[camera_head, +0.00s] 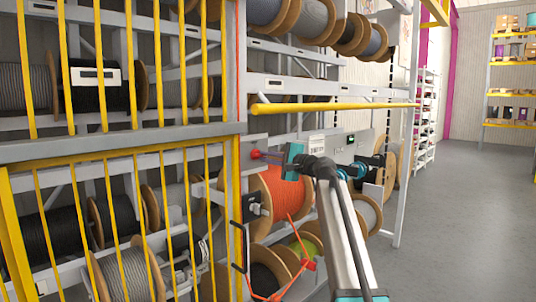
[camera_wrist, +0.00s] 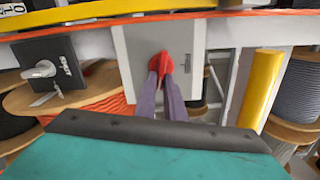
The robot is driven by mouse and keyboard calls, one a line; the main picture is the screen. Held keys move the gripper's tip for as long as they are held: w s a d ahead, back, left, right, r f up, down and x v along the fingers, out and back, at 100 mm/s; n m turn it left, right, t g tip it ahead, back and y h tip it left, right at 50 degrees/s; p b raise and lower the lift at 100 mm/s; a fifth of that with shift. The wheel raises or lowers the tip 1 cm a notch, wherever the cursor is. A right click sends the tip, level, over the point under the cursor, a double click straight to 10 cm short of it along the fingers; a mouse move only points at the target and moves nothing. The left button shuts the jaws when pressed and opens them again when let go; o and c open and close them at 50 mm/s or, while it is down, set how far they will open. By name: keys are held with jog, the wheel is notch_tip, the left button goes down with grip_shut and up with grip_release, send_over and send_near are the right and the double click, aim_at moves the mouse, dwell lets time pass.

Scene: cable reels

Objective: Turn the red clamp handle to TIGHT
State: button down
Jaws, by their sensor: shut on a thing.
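The red clamp handle (camera_wrist: 161,63) shows in the wrist view in front of a grey plate (camera_wrist: 140,45). My gripper (camera_wrist: 162,76) is shut on it, with both purple fingers closed about its lower part. In the head view the handle's red end (camera_head: 256,154) is small, at the tips of my gripper (camera_head: 265,155), just above the orange cable reel (camera_head: 283,190). The fingers hide part of the handle. I cannot read a TIGHT mark in either view, so the handle's setting cannot be told.
A black box with a grey knob (camera_wrist: 40,70) sits left of the handle. A yellow post (camera_wrist: 261,88) stands close on the right. A yellow rail (camera_head: 335,106) crosses above my arm. Yellow bars and reels fill the left. The grey floor (camera_head: 460,210) at right is clear.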

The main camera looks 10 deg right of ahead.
jog(key=shift+f+m+p, duration=0.1)
jog(key=shift+m+p, duration=0.65)
jog(key=shift+m, duration=0.95)
jog(key=c, duration=1.8)
grip_release()
jog(key=shift+f, duration=0.1)
jog(key=shift+c, duration=0.2)
jog(key=shift+s, duration=0.1)
jog(key=b+v, duration=0.4)
jog(key=v, duration=0.9)
jog(key=shift+s+d, duration=0.25)
jog(key=shift+s, duration=0.05)
